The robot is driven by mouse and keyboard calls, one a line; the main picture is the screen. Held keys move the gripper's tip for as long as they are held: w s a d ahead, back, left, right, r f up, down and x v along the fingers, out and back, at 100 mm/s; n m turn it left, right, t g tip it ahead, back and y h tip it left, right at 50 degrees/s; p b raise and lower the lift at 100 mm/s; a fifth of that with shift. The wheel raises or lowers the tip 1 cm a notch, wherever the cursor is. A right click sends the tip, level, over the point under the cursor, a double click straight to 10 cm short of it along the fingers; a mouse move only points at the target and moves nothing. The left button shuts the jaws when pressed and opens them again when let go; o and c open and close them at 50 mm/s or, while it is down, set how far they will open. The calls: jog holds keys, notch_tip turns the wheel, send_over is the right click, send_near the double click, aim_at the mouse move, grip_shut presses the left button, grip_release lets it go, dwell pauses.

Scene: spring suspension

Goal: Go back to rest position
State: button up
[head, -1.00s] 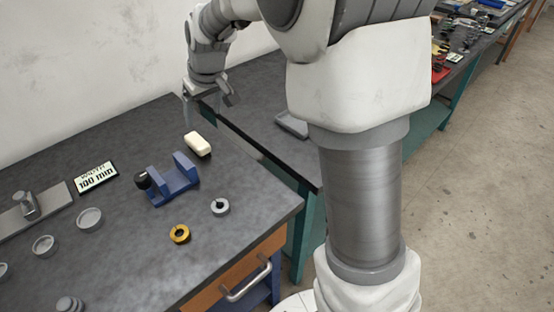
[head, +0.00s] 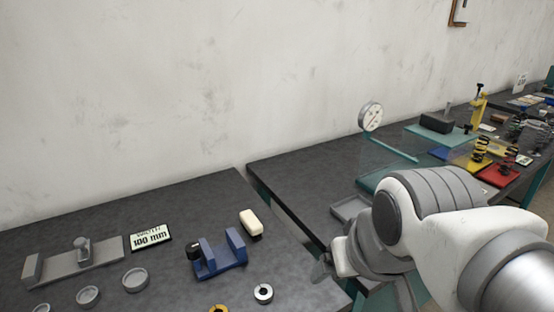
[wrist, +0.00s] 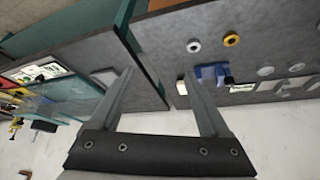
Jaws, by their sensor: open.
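My gripper (head: 322,268) is at the lower middle of the head view, over the gap between the two benches, partly hidden by my own arm. In the wrist view my gripper (wrist: 162,80) shows its two fingers spread wide, with nothing between them. It is apart from the benches and touches no object that I can see.
The left bench holds a blue vise-like block (head: 218,258), a cream block (head: 251,223), a "100 mm" sign (head: 150,238), a yellow ring (head: 218,308) and a silver ring (head: 263,293). A grey tray (head: 350,209) and a dial gauge (head: 371,117) are on the right bench.

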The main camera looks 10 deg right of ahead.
jog(key=shift+s+f, duration=0.1)
jog(key=shift+s, duration=0.1)
notch_tip(320, 180, up, 6)
jog(key=p, duration=0.6)
jog(key=shift+d+f, duration=0.1)
jog(key=shift+f, duration=0.1)
jog(key=c, duration=0.5)
jog(key=shift+d, duration=0.15)
